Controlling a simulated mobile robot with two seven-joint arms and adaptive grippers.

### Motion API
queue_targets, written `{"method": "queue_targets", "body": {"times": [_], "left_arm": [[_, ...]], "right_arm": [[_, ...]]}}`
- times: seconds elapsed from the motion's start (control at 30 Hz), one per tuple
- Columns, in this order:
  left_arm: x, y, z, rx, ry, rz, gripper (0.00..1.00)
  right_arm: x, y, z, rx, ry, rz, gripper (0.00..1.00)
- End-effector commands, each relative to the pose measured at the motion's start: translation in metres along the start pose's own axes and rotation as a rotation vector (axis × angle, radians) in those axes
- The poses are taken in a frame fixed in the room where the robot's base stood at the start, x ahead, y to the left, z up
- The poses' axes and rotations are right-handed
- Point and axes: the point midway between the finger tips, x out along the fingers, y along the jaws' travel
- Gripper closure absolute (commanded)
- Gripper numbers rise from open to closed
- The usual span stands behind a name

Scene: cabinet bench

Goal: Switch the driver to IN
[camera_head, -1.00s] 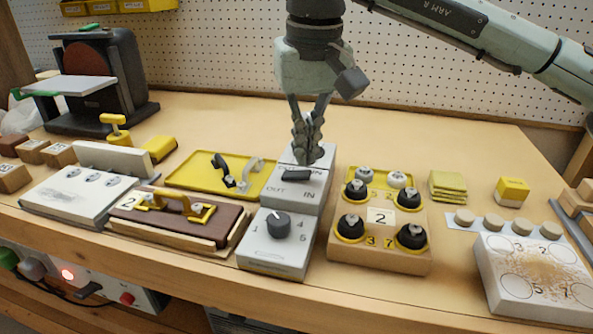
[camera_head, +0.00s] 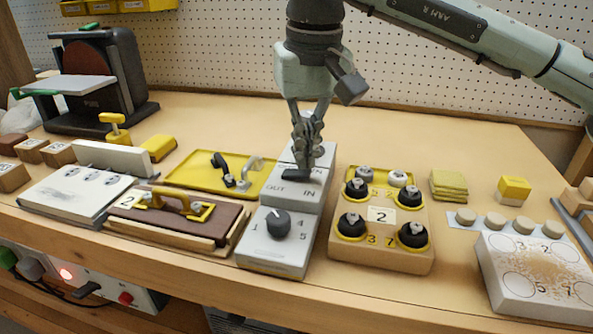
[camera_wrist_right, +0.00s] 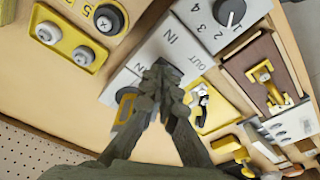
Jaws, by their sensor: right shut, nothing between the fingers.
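The driver is a light grey box (camera_head: 311,200) with OUT printed on its left and IN on its right. Its black lever (camera_head: 292,174) lies toward the OUT side, its right part close behind my right fingertips. My right gripper (camera_head: 308,166) points down, shut and empty, at the lever's right end; I cannot tell whether it touches. In the right wrist view the shut fingertips (camera_wrist_right: 163,78) are over the box between IN and OUT and hide the lever. My left gripper is not in view.
A grey dial box (camera_head: 277,245) stands in front of the driver. A wooden block with black knobs (camera_head: 383,259) is close to the right. A yellow tray with handles (camera_head: 200,172) and a brown board (camera_head: 170,226) are to the left.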

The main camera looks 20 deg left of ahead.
Motion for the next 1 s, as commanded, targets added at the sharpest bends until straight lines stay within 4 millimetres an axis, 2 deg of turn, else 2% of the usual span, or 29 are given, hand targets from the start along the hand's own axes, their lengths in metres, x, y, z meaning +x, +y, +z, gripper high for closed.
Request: {"method": "queue_targets", "body": {"times": [0.77, 1.0], "left_arm": [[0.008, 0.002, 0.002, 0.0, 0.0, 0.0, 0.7], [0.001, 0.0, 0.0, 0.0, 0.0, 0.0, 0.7]], "right_arm": [[0.012, 0.0, 0.002, 0.0, 0.0, 0.0, 1.0], [0.003, 0.0, 0.0, 0.0, 0.0, 0.0, 1.0]]}}
